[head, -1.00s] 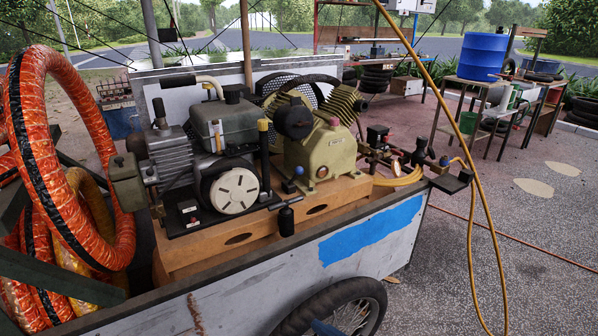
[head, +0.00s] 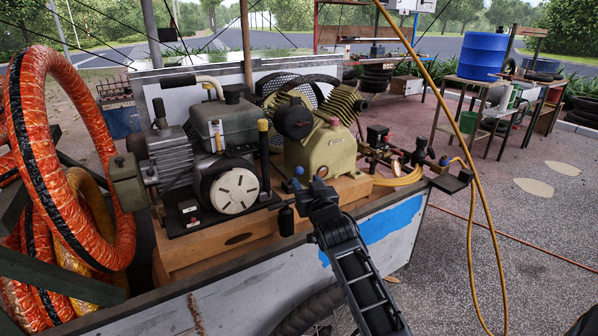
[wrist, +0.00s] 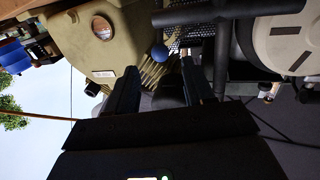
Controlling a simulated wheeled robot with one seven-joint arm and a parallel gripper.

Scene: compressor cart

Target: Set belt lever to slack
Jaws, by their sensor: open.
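A small blue ball knob (head: 299,171) stands in front of the tan compressor (head: 330,152) on the cart. A black upright lever with a yellow top (head: 263,126) stands between the engine and compressor, and a black handle (head: 286,221) hangs at the front. No label shows which one is the belt lever. My gripper (head: 306,185) is open at the blue knob. In the wrist view the blue knob (wrist: 159,53) shows between and just beyond the open fingertips of my gripper (wrist: 160,66). I cannot tell whether they touch. The knob's stem is mostly hidden.
The grey engine (head: 232,130) with its white round cover (head: 234,191) sits left of my gripper. A thick dark bar (wrist: 223,45) runs close beside the right finger in the wrist view. The orange hose coil (head: 60,170) is far left. A yellow hose (head: 470,220) hangs at right.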

